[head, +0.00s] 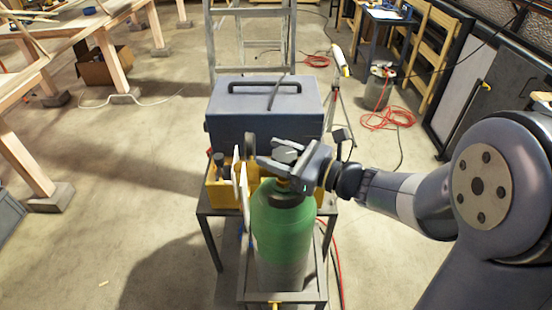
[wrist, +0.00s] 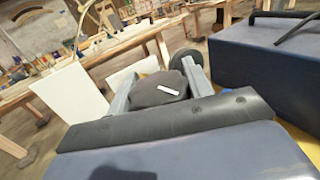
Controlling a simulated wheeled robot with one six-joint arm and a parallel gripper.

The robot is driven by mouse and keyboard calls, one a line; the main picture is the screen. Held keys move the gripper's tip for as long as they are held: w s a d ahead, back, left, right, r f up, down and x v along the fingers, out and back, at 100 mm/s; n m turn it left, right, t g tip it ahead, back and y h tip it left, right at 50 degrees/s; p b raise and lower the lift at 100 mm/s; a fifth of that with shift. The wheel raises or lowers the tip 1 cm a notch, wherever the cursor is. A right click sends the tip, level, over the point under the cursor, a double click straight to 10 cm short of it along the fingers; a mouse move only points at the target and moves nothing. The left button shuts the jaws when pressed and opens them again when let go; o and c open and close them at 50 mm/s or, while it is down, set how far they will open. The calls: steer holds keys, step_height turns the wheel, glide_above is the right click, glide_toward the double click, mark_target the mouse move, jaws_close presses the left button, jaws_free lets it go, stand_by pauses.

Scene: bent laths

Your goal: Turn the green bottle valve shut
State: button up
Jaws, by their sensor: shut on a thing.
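The green bottle (head: 283,222) stands upright on a low metal stand in the head view, green above and grey below. Its valve is a dark round knob (head: 286,156) at the top, which also shows in the wrist view as a dark knob with a white mark (wrist: 160,89). My gripper (head: 279,157) reaches in from the right at the height of the knob. Its two fingers lie on either side of the knob and are shut on it. The stem below the knob is mostly hidden by my gripper.
A blue-grey box with a handle (head: 264,107) stands close behind the bottle, with yellow containers (head: 226,192) beside it. White panels (head: 241,186) stand just left of the knob. Red hose (head: 388,118) lies on the floor at the back right. The floor at left is mostly open.

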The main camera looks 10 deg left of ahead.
steer(key=m+t+b, duration=0.1)
steer(key=t, duration=0.1)
steer(key=m+t+h+b, duration=0.1)
steer(key=shift+w+f+m+t+b, duration=0.1)
steer(key=shift+f+m+t+b, duration=0.05)
steer(key=shift+m+t+b, duration=0.2)
steer(key=shift+w+d+m+t+h+b, duration=0.1)
steer(key=shift+m+t+h+b, duration=0.25)
steer(key=shift+t+h+b, duration=0.2)
steer(key=shift+r+t, duration=0.2)
steer(key=shift+t, duration=0.1)
steer(key=o, duration=1)
steer(key=shift+c, duration=0.2)
steer(key=v, duration=1)
steer(key=shift+d, duration=0.4)
